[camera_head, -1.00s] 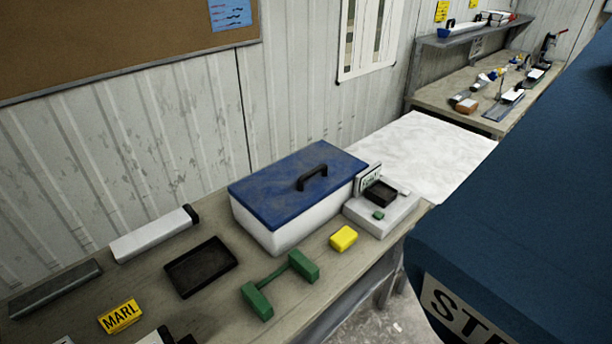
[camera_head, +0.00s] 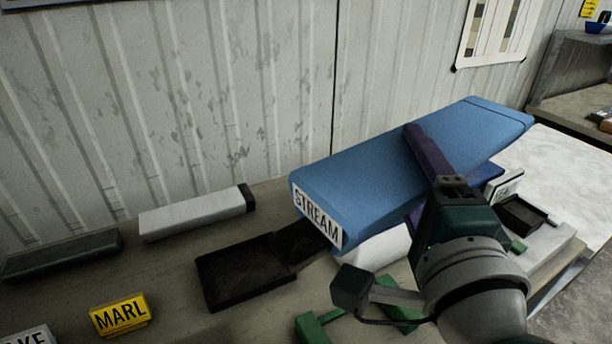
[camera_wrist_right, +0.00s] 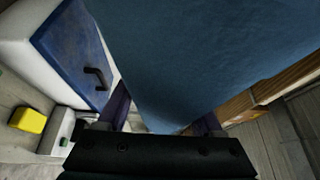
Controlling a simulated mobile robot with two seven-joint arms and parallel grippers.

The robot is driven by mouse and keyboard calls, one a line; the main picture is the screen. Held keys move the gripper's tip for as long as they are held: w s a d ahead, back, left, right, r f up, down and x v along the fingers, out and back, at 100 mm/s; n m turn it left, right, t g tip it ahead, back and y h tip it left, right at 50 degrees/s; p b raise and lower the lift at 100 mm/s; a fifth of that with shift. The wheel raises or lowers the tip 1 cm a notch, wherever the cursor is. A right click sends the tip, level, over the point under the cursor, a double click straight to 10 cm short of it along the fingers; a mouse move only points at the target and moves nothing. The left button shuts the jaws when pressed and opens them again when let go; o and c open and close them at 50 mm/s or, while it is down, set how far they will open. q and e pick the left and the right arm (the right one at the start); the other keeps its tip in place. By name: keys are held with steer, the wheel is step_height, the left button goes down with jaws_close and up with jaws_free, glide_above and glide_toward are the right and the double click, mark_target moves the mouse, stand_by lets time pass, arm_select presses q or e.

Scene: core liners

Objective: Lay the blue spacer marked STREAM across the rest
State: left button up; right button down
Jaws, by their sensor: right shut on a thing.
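The blue spacer (camera_head: 370,180) is a long bar with a white STREAM label on its near left end. My right gripper (camera_head: 428,185) is shut on it around its middle, with one purple finger over the near upper face. The spacer is held up above the bench, slanting from lower left to upper right. In the wrist view the spacer (camera_wrist_right: 205,55) fills the middle between the fingers. The green rest (camera_head: 312,327) lies on the bench below, mostly hidden by my right arm and cut by the lower edge. My left gripper is not in view.
A black tray (camera_head: 235,275), a yellow MARL block (camera_head: 120,314), a white bar (camera_head: 195,215) and a dark grey bar (camera_head: 60,252) lie on the bench. A blue-lidded white box (camera_wrist_right: 72,45) stands close to the spacer. A scale (camera_head: 545,250) is at right.

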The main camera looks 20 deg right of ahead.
steer(key=w+f+b, duration=0.1)
steer(key=f+b, duration=0.7)
steer(key=f, duration=0.2)
steer(key=w+d+f+m+h+b, duration=0.1)
steer(key=f+b, duration=0.8)
steer(key=f, duration=0.1)
steer(key=w+f+m+g+h+b, duration=0.1)
steer(key=f+b, duration=0.7)
steer(key=f, duration=0.3)
steer(key=shift+d+b, duration=0.2)
steer(key=shift+b, duration=0.1)
steer(key=shift+f, duration=0.15)
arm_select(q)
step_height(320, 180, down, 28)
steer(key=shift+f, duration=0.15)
arm_select(e)
steer(key=shift+c, duration=0.2)
jaws_free()
